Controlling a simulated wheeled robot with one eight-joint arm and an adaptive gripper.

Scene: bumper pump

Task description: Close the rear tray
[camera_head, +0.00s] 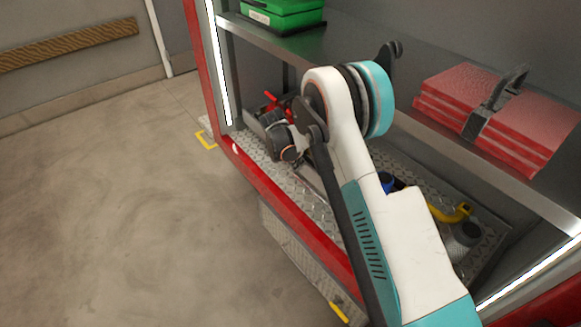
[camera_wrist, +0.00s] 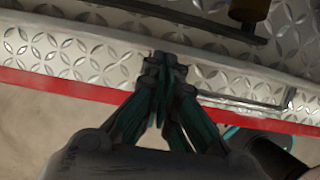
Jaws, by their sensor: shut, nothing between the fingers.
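My gripper (camera_wrist: 166,65) is shut and empty in the wrist view. Its fingertips meet over a diamond-plate surface (camera_wrist: 65,55) with a red edge; whether they touch it I cannot tell. In the head view my arm reaches over the red-framed compartment and hides part of its diamond-plate floor (camera_head: 420,190). Below the red sill a diamond-plate panel (camera_head: 292,240) with a yellow mark (camera_head: 338,312) shows, partly behind my arm. Which piece is the rear tray, and whether it is open, I cannot tell.
A metal shelf (camera_head: 430,130) crosses above the floor, holding a green case (camera_head: 285,12) and a red folded stack (camera_head: 490,105) with a dark strap. A yellow curved fitting (camera_head: 452,213) lies at the right of the compartment. The concrete floor (camera_head: 110,230) at left is clear.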

